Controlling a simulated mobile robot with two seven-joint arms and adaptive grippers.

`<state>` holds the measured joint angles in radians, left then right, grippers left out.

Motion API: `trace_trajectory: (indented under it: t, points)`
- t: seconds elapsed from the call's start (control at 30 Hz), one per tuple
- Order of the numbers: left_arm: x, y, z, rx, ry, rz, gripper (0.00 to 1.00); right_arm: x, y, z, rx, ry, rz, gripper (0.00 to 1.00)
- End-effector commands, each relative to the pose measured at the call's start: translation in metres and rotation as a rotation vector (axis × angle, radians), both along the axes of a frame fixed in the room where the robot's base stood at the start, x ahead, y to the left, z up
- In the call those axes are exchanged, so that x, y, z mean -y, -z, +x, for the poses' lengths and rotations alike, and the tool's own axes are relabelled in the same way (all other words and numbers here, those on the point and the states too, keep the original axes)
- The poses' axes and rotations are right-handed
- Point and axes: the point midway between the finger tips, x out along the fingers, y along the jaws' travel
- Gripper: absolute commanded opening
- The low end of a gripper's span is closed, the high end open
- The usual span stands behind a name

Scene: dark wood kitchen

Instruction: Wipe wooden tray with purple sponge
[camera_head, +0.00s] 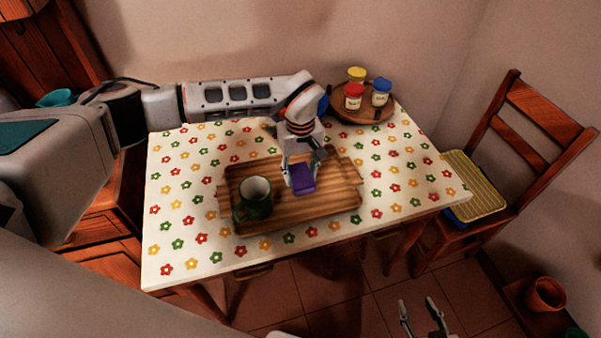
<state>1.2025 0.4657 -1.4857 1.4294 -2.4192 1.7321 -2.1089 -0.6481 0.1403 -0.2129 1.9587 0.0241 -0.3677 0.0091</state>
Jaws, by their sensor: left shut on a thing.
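The wooden tray (335,203) lies on the table with a flowered cloth. The purple sponge (303,179) is over the middle of the tray, at its surface or just above it; I cannot tell if they touch. My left gripper (300,166) points down and is shut on the sponge. A dark green mug (256,203) with a pale inside stands on the left part of the tray. My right gripper (424,310) is at the bottom of the view, in front of the table over the floor, with its fingers apart and nothing between them.
A round wooden board (362,112) at the back right of the table holds jars with red (353,96), blue (380,92) and yellow (357,75) lids. A blue item behind my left wrist is partly hidden. A wooden chair (530,130) stands at the right. The table's right side is clear.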

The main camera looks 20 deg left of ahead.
Motion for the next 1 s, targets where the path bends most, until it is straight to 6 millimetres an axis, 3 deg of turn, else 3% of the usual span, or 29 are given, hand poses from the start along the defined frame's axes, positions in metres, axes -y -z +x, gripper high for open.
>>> trace_trajectory:
  t: [1.0]
  points:
    - [0.0,0.016,0.0,0.0,0.0,0.0,0.23,0.0,0.009,-0.001,-0.002,0.001,0.0,0.4]
